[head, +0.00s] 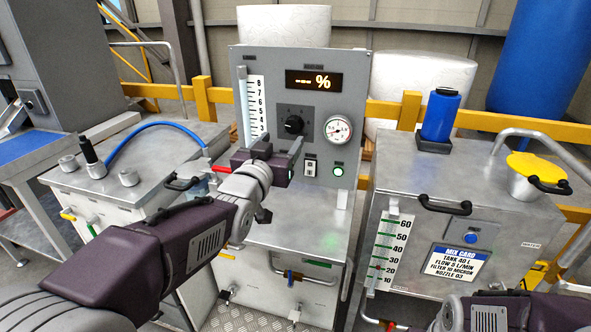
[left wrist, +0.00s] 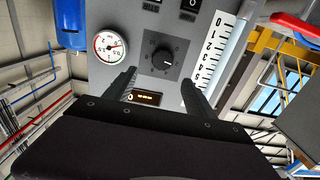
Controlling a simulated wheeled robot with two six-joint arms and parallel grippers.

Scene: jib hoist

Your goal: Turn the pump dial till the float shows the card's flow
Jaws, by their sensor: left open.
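The pump dial (head: 293,124) is a black knob on the grey panel (head: 345,73), and shows in full in the left wrist view (left wrist: 163,60). My left gripper (head: 280,146) is open just in front of and below the dial. In the left wrist view its fingers (left wrist: 159,77) point at the panel, apart from the knob. The white flow scale (head: 256,100) shows 8 down to 3 in the head view; my gripper hides its lower part. I cannot make out the float. The mix card (head: 461,262) reads FLOW 5 L/MIN.
The display (head: 315,80) shows dashes and a percent sign. A round gauge (head: 338,129) and a switch (head: 310,166) with a lit green lamp (head: 338,170) sit close to the dial. The tank (head: 520,215) with its level scale stands at the right.

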